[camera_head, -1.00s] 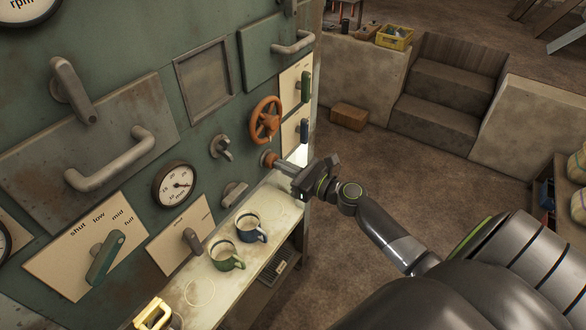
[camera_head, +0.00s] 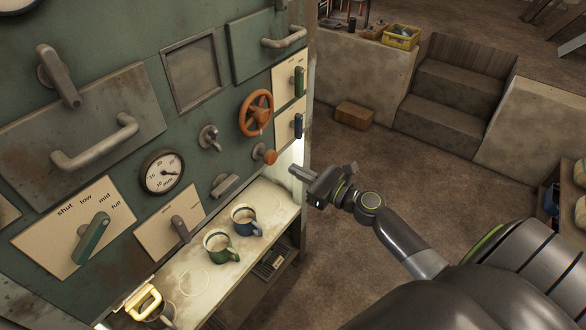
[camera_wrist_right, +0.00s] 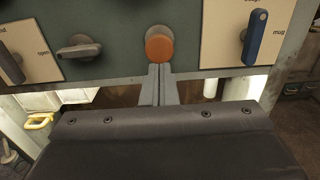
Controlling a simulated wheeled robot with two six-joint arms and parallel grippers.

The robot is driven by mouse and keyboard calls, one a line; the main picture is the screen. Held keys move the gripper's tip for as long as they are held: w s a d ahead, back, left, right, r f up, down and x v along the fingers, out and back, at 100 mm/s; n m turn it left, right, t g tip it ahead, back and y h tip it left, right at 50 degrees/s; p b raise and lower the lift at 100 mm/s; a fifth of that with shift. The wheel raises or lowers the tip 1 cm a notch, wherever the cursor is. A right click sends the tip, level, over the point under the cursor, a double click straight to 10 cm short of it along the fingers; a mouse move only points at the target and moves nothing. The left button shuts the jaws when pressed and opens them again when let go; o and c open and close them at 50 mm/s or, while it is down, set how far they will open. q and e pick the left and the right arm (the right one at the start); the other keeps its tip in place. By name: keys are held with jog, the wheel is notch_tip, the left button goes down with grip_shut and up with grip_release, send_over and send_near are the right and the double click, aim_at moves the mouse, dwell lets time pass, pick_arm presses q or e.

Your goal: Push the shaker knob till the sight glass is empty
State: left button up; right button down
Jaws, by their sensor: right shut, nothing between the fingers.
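The shaker knob is most likely the round orange knob (camera_head: 267,154) low on the green panel, near its right edge. It also shows in the right wrist view (camera_wrist_right: 160,46), just beyond the fingertips. My right gripper (camera_head: 294,171) is shut and empty. It points at the panel, to the right of and a little below the knob, with a gap between them. Its closed fingers also show in the right wrist view (camera_wrist_right: 158,75). I cannot clearly identify the sight glass or its level; a framed rectangular plate (camera_head: 195,70) sits higher on the panel. My left gripper is out of view.
An orange valve wheel (camera_head: 256,113) is above the knob. A blue lever (camera_head: 298,125) is to its right. A shelf (camera_head: 272,196) below holds a blue mug (camera_head: 246,221) and a green mug (camera_head: 221,246). Open floor lies to the right.

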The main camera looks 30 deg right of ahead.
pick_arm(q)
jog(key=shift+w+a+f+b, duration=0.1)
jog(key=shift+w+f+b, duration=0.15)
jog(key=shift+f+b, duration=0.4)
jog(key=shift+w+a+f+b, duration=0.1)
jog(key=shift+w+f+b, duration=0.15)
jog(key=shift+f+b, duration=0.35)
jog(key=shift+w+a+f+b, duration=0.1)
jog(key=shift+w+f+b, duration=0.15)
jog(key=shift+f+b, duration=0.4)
pick_arm(e)
jog(key=v, duration=0.6)
jog(key=shift+s, duration=0.2)
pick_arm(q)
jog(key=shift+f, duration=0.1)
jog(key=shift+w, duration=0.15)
pick_arm(e)
jog(key=shift+d+f, duration=0.1)
